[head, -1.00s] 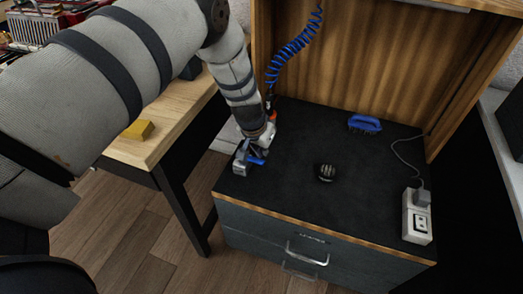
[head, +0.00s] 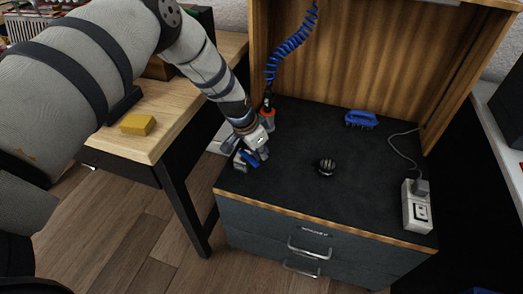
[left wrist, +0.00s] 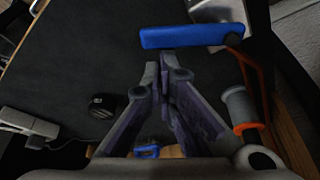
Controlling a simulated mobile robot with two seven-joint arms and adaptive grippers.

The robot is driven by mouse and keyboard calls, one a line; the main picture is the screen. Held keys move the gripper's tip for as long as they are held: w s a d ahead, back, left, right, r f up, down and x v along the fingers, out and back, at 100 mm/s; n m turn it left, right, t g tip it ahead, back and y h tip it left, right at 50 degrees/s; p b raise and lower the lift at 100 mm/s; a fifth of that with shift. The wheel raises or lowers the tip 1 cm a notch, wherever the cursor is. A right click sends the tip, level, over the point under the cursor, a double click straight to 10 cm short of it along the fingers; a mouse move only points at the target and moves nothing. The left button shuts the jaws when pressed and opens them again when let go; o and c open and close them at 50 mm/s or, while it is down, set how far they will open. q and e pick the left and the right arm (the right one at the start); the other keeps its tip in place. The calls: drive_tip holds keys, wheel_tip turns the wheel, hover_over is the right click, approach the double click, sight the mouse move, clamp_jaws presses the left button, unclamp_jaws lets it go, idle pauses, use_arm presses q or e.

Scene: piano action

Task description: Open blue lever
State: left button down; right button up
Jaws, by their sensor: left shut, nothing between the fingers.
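The blue lever (left wrist: 192,36) is a straight blue bar at the top of the left wrist view. It sits on a grey metal body (left wrist: 218,10) whose top is cut off. In the head view the lever (head: 249,158) and its body (head: 239,165) are at the left front corner of the black bench top, partly hidden by my gripper. My left gripper (left wrist: 160,76) is shut and empty. Its fingertips lie just short of the lever in the left wrist view, and I see no clear contact. In the head view the gripper (head: 262,153) is right beside the lever. My right gripper is not seen.
A grey and orange tool (head: 267,117) on a coiled blue hose stands close behind the gripper. A yellow block (head: 138,124) lies on the wooden table.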

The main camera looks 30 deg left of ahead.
sight(254, 166)
use_arm(q)
drive_tip(key=shift+s+f+m+h, duration=0.1)
drive_tip(key=shift+s+m+h, duration=0.2)
drive_tip(key=shift+s+m, duration=0.45)
drive_tip(key=m, duration=0.1)
drive_tip(key=s+m+b, duration=0.1)
drive_tip(key=m, duration=0.1)
drive_tip(key=shift+a+f+g+h, duration=0.1)
drive_tip(key=shift+a+g+h, duration=0.05)
drive_tip(key=shift+g+h, duration=0.2)
drive_tip(key=m, duration=0.1)
drive_tip(key=s+m+g, duration=0.1)
drive_tip(key=shift+s+a+m+h+b, duration=0.2)
drive_tip(key=shift+a+m+h+b, duration=0.1)
drive_tip(key=shift+m+b, duration=0.1)
drive_tip(key=shift+s+a+m, duration=0.2)
drive_tip(key=shift+s+m, duration=0.15)
drive_tip(key=shift+m, duration=0.4)
drive_tip(key=shift+r, duration=0.2)
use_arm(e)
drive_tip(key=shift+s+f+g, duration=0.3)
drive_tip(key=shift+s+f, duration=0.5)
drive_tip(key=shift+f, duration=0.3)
use_arm(q)
drive_tip(key=shift+w+f+b, duration=0.1)
drive_tip(key=shift+w+b, duration=0.05)
drive_tip(key=shift+b, duration=0.15)
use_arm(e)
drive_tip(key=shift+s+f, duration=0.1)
